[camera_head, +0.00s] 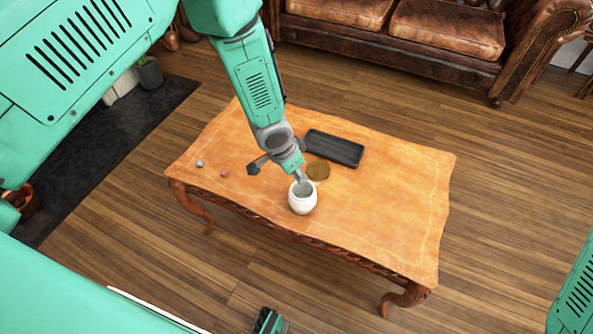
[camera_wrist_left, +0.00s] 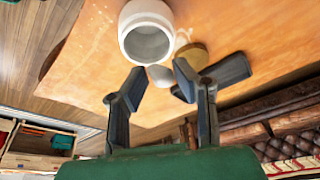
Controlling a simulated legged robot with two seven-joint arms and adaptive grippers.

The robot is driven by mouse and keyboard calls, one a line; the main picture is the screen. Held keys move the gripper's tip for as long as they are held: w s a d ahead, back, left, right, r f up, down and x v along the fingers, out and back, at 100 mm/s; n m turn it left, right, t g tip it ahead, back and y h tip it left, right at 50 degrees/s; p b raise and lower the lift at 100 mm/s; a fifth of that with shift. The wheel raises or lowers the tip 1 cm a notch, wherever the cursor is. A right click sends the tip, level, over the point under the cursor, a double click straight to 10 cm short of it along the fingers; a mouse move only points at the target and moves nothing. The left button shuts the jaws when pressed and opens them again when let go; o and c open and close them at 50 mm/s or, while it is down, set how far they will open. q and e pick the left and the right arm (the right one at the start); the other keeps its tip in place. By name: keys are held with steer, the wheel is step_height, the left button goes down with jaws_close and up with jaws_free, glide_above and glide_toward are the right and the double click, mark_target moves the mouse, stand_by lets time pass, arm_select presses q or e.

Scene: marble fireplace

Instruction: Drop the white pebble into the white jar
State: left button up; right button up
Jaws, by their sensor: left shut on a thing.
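The white jar (camera_head: 302,203) stands upright near the front edge of the wooden table. My left gripper (camera_head: 301,184) is at the jar's mouth, seen from above. In the left wrist view, its two dark fingers (camera_wrist_left: 160,80) are shut on the small white pebble (camera_wrist_left: 160,75). The jar's open mouth (camera_wrist_left: 148,43) lies just beyond the pebble. The pebble is not clearly visible in the head view, and I cannot tell whether it is over the opening.
On the table (camera_head: 390,190) are a black tray (camera_head: 333,148), a round brown coaster (camera_head: 318,170) behind the jar, a grey pebble (camera_head: 199,163) and a pink pebble (camera_head: 225,173) to the left. The table's right side is clear. A leather sofa (camera_head: 400,35) stands behind.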

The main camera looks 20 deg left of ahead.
arm_select(q)
steer(key=o, duration=1)
steer(key=v, duration=1.1)
steer(key=shift+s+r, duration=0.1)
steer(key=shift+r, duration=0.3)
steer(key=s+a+f+n, duration=0.2)
steer(key=s+f, duration=0.2)
steer(key=s, duration=0.5)
steer(key=s+a+f+n+g+y, duration=0.1)
steer(key=s+a+f+n, duration=0.1)
steer(key=s, duration=0.7)
steer(key=s+a+f+n+g+y, duration=0.1)
steer(key=s+a+f, duration=0.3)
steer(key=s, duration=0.5)
steer(key=shift+s+a+f+n, duration=0.15)
steer(key=shift+f+n, duration=0.15)
steer(key=shift+f, duration=0.2)
steer(key=shift+s+a+f+n, duration=0.1)
steer(key=shift+f+n, duration=0.2)
steer(key=shift+f, duration=0.15)
